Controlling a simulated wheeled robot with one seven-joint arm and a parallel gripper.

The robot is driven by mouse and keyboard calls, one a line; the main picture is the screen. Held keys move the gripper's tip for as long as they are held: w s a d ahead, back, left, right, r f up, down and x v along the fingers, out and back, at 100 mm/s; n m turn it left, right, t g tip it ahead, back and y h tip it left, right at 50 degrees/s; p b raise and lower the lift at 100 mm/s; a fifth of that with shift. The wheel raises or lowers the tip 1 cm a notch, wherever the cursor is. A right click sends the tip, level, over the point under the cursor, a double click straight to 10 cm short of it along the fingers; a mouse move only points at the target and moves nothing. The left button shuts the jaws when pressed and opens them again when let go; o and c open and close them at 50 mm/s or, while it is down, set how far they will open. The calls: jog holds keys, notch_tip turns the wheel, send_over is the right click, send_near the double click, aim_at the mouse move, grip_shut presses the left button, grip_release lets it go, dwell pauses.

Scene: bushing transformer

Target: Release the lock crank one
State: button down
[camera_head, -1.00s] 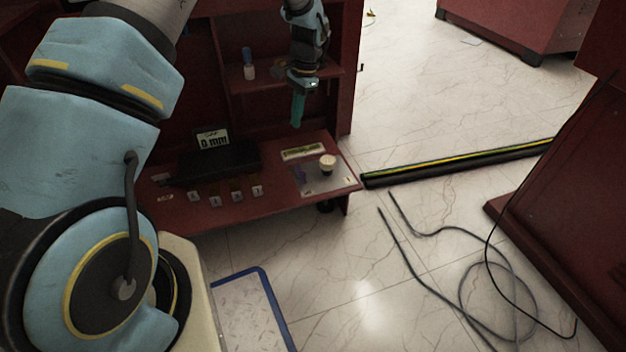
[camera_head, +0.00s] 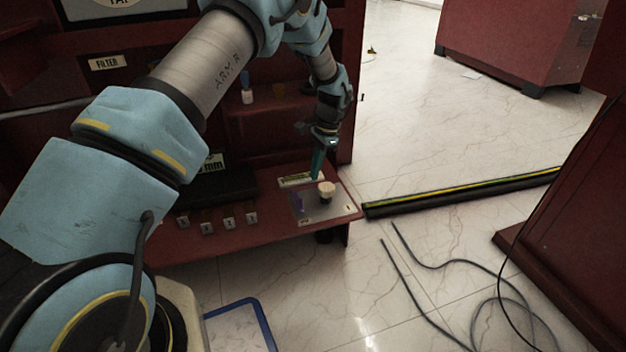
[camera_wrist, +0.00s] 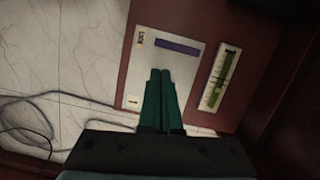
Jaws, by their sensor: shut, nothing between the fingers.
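In the wrist view my gripper (camera_wrist: 160,72) lies over the plate, and the knob is not visible there, probably hidden by the fingers.
A green-marked gauge strip (camera_wrist: 221,79) sits beside the plate. Several small labelled switches (camera_head: 228,223) line the shelf front. A black and yellow floor strip (camera_head: 465,190) and loose cables (camera_head: 440,265) lie on the floor to the right.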

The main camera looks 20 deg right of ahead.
aim_at(297, 197)
jog(key=b+x, duration=0.3)
jog(key=x, duration=0.5)
jog(key=shift+a+f, duration=0.1)
jog(key=shift+f, duration=0.15)
jog(key=shift+s+a+r+m+p, duration=0.15)
jog(key=shift+a+m+p, duration=0.4)
jog(key=shift+p, duration=0.45)
jog(key=shift+a+r+m+p, duration=0.1)
jog(key=shift+a+m+p, duration=0.15)
jog(key=shift+m+p, duration=0.55)
jog(key=a+m+t+p, duration=0.1)
jog(key=m+p, duration=0.1)
jog(key=p, duration=0.1)
jog(key=shift+a+r, duration=0.1)
jog(key=shift+a, duration=0.25)
jog(key=a+m+p, duration=0.1)
jog(key=m+p, duration=0.1)
jog(key=a+m+p, duration=0.1)
jog(key=m, duration=0.1)
jog(key=shift+w+a+t+h+p, duration=0.15)
jog(key=shift+w+t+h+p, duration=0.15)
jog(key=shift+w+t+p, duration=0.1)
jog(key=shift+w+a+f+m+p, duration=0.15)
jog(key=shift+w+a+m+p, duration=0.15)
jog(key=shift+m, duration=0.25)
jog(key=shift+w+a+f+m+p, duration=0.1)
jog(key=shift+a+m+p, duration=0.1)
jog(key=shift+m+p, duration=0.25)
jog(key=shift+f, duration=0.1)
jog(key=shift+d, duration=0.15)
